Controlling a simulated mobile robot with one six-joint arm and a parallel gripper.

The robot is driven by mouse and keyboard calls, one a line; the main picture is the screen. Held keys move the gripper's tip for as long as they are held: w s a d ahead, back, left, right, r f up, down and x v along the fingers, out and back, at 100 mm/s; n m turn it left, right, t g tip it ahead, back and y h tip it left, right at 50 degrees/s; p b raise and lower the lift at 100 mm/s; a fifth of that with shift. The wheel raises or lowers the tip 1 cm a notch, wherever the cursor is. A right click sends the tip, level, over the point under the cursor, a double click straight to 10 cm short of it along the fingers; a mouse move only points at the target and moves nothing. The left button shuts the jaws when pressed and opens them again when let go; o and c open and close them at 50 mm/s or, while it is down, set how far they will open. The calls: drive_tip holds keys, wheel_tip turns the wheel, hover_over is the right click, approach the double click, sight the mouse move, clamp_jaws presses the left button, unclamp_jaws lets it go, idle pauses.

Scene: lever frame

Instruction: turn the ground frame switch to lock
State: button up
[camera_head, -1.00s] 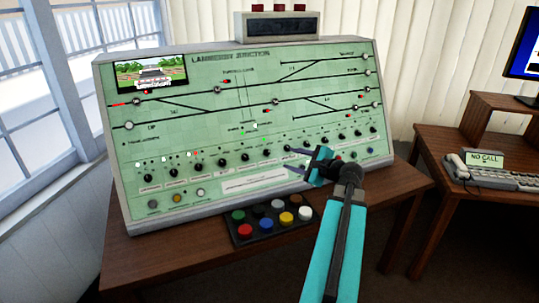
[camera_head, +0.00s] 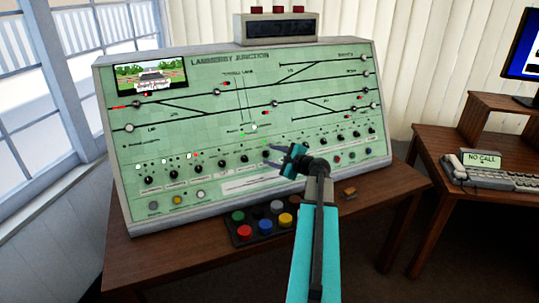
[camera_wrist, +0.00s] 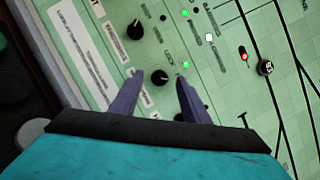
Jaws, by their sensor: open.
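The green control panel (camera_head: 215,115) carries a row of black rotary knobs along its lower part. Their labels are too small to read, so I cannot tell which one is the ground frame switch. My gripper (camera_head: 281,158) is open in front of the middle of this row and hides part of it. In the wrist view, a black knob (camera_wrist: 159,77) shows between the tips of my open fingers, with a gap on each side. I cannot tell whether the fingers touch the panel. Another black knob (camera_wrist: 135,30) lies beyond, a little to the left.
A button box (camera_head: 262,232) with several coloured buttons sits on the wooden desk (camera_head: 160,252) below the panel. A small brown block (camera_head: 349,192) lies right of my arm.

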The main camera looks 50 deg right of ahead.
drive_tip(key=shift+x, duration=0.95)
drive_tip(key=shift+c, duration=0.2)
drive_tip(key=c, duration=1)
drive_tip(key=shift+n, duration=0.3)
drive_tip(key=n+g+b, duration=0.1)
drive_tip(key=n, duration=0.1)
drive_tip(key=shift+d+n+y+b, duration=0.1)
drive_tip(key=shift+n+y+b, duration=0.2)
drive_tip(key=shift+y+b, duration=0.1)
drive_tip(key=n+g+b, duration=0.1)
drive_tip(key=n, duration=0.2)
drive_tip(key=shift+n+y, duration=0.3)
drive_tip(key=n+g+b, duration=0.1)
drive_tip(key=n, duration=0.2)
drive_tip(key=shift+r+n, duration=0.15)
drive_tip(key=shift+n, duration=0.15)
drive_tip(key=shift+n+g+b, duration=0.55)
drive_tip(key=shift+n+g, duration=0.25)
drive_tip(key=shift+n, duration=0.8)
